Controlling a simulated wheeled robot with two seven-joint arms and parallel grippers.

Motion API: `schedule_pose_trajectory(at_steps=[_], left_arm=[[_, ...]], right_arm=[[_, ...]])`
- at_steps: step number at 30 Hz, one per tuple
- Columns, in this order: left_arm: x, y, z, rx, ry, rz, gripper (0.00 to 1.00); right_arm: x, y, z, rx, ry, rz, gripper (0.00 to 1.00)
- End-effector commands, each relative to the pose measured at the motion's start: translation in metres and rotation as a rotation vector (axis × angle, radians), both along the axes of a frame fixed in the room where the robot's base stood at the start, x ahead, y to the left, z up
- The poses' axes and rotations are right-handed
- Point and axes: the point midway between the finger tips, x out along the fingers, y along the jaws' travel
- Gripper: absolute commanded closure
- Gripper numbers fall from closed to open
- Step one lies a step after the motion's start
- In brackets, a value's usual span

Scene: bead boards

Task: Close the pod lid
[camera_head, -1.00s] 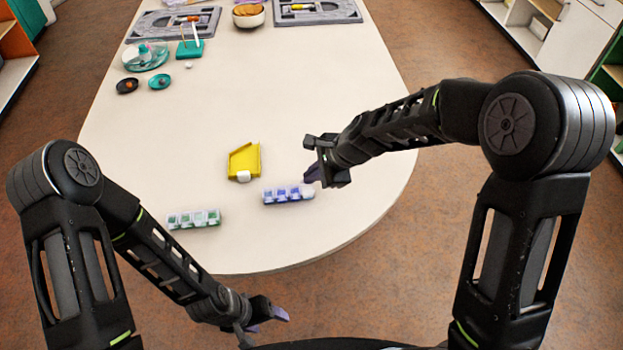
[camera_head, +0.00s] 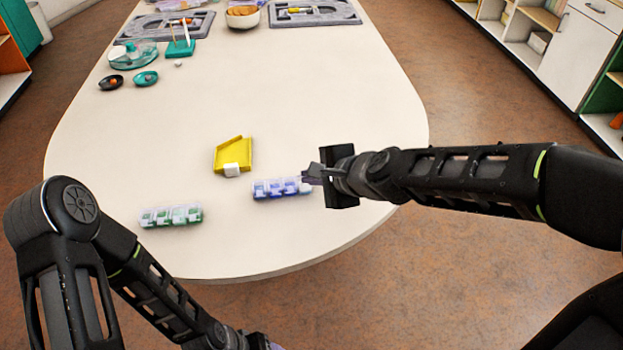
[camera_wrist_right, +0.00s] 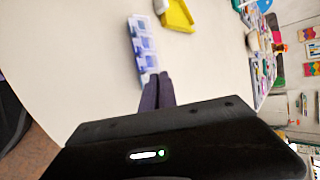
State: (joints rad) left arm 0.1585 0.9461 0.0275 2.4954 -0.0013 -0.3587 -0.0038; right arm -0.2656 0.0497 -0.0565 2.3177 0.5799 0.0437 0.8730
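A blue-purple pod box (camera_head: 268,189) with a row of small compartments lies near the table's front. It also shows in the right wrist view (camera_wrist_right: 142,45). A similar green pod box (camera_head: 171,216) lies to its left. The pictures are too small to tell which lids stand open. My right gripper (camera_head: 309,174) is at the right end of the blue-purple box; its purple fingers (camera_wrist_right: 158,90) are together with nothing seen between them. I cannot tell whether they touch the box. My left gripper (camera_head: 264,342) is mostly cut off at the bottom edge.
A yellow tray (camera_head: 234,150) with a white block (camera_head: 231,170) at its front lies behind the pod boxes. Small dishes (camera_head: 146,79), a teal stand (camera_head: 180,49), a bowl (camera_head: 242,20) and grey boards (camera_head: 315,16) stand far back. The table's middle is clear.

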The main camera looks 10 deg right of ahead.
Motion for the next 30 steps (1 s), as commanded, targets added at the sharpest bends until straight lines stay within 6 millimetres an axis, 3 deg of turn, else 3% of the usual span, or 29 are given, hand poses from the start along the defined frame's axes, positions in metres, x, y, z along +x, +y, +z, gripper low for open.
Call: schedule_pose_trajectory(at_steps=[6, 15, 23, 30], left_arm=[[0.0, 0.0, 0.001, 0.0, 0.0, 0.0, 0.33], [0.0, 0.0, 0.001, 0.0, 0.0, 0.0, 0.33], [0.0, 0.0, 0.002, 0.0, 0.0, 0.0, 0.33], [0.0, 0.0, 0.017, 0.0, 0.0, 0.0, 0.33]], right_arm=[[0.0, 0.0, 0.0, 0.0, 0.001, 0.0, 1.0], [0.0, 0.0, 0.0, 0.0, 0.001, 0.0, 0.75], [0.0, 0.0, 0.001, 0.0, 0.001, 0.0, 0.75], [-0.015, -0.01, 0.02, 0.0, -0.002, -0.001, 0.75]])
